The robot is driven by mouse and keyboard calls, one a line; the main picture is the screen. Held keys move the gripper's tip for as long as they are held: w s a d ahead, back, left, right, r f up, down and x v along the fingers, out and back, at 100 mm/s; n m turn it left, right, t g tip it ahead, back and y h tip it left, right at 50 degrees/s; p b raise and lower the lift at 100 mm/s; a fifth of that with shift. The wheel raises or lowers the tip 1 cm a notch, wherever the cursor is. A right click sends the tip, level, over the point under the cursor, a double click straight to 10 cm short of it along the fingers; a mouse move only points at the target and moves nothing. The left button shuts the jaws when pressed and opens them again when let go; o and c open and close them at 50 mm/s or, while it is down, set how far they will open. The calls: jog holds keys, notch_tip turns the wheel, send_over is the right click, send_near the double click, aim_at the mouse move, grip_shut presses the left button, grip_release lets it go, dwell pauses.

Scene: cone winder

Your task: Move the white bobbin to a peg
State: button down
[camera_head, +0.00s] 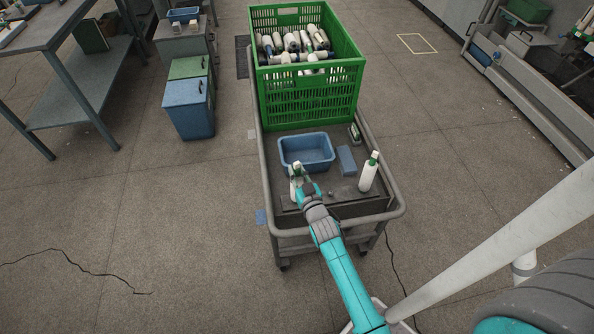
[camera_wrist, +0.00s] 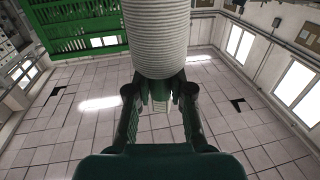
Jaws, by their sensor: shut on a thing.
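My gripper (camera_head: 300,181) is at the front of the grey cart, just in front of the blue tray. It is shut on a white bobbin (camera_wrist: 157,38), whose ribbed, wound body fills the top middle of the wrist view, above and between the two fingers (camera_wrist: 160,92). In the head view the held bobbin (camera_head: 294,187) is small and partly hidden by the gripper. A dark raised strip (camera_head: 340,197) runs along the cart's front; I cannot make out a bare peg.
The blue tray (camera_head: 306,137) sits on the cart (camera_head: 263,180) with a blue block (camera_head: 347,160) beside it. A green crate (camera_head: 310,95) full of bobbins stands behind. Machine frames are at the right (camera_head: 535,85).

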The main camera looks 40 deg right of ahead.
jog(key=c, duration=1)
grip_release()
jog(key=shift+o, duration=0.2)
jog(key=shift+s, duration=0.1)
jog(key=v, duration=1.2)
jog(key=s+a+r+n+y, duration=0.2)
jog(key=s+a+r+y, duration=0.1)
jog(key=s+a, duration=0.65)
jog(key=s+a+r+n+y, duration=0.1)
jog(key=s+a+r+y, duration=0.15)
jog(key=s+a, duration=0.7)
jog(key=s+r+n+g+y, duration=0.1)
jog(key=s+r+y, duration=0.1)
jog(key=s+r, duration=0.5)
jog(key=shift+s+d+r+n+g, duration=0.15)
jog(key=shift+s+r+n+g, duration=0.2)
jog(key=shift+s, duration=0.9)
